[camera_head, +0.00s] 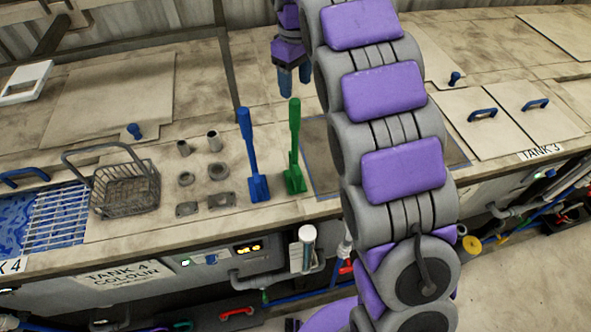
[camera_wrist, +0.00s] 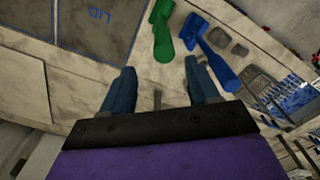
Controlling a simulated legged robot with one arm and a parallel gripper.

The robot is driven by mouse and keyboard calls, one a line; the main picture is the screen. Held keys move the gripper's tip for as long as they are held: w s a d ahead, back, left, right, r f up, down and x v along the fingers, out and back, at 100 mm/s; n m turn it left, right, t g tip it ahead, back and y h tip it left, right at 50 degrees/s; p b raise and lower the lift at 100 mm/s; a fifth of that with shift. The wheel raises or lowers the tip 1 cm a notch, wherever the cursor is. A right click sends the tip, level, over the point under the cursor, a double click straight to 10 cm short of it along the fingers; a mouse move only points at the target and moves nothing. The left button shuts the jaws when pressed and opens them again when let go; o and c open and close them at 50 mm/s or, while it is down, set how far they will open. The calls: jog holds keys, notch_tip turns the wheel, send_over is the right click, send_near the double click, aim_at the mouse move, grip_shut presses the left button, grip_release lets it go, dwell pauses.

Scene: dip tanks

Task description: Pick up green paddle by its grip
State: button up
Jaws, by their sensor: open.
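The green paddle (camera_head: 295,150) stands upright on the counter in the head view, with its grip at the top. In the wrist view the green paddle (camera_wrist: 163,30) shows near the top, beyond my fingers. A blue paddle (camera_head: 250,155) stands just left of it in the head view; in the wrist view the blue paddle (camera_wrist: 212,55) is to its right. My gripper (camera_head: 294,80) is above and behind the green paddle's top in the head view, apart from it. In the wrist view my gripper (camera_wrist: 163,85) has its two blue fingers spread with nothing between them.
A wire basket (camera_head: 125,187) and several small metal parts (camera_head: 186,180) lie left of the paddles. A blue tank with a grate (camera_head: 60,215) is at the far left. A dark panel (camera_head: 322,150) lies right of the paddles. Lids with blue handles (camera_head: 482,115) are at right.

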aim_at(295, 100)
jog(key=f, duration=0.4)
jog(key=shift+a+f+p, duration=0.15)
jog(key=shift+a+p, duration=0.15)
jog(key=shift+a, duration=0.05)
jog(key=shift+d+f, duration=0.3)
jog(key=shift+f, duration=0.3)
jog(key=shift+s+f, duration=0.15)
jog(key=shift+f, duration=0.3)
jog(key=shift+s+a+f+p, duration=0.15)
jog(key=shift+f+p, duration=0.65)
jog(key=shift+f, duration=1.35)
jog(key=c, duration=0.4)
grip_shut()
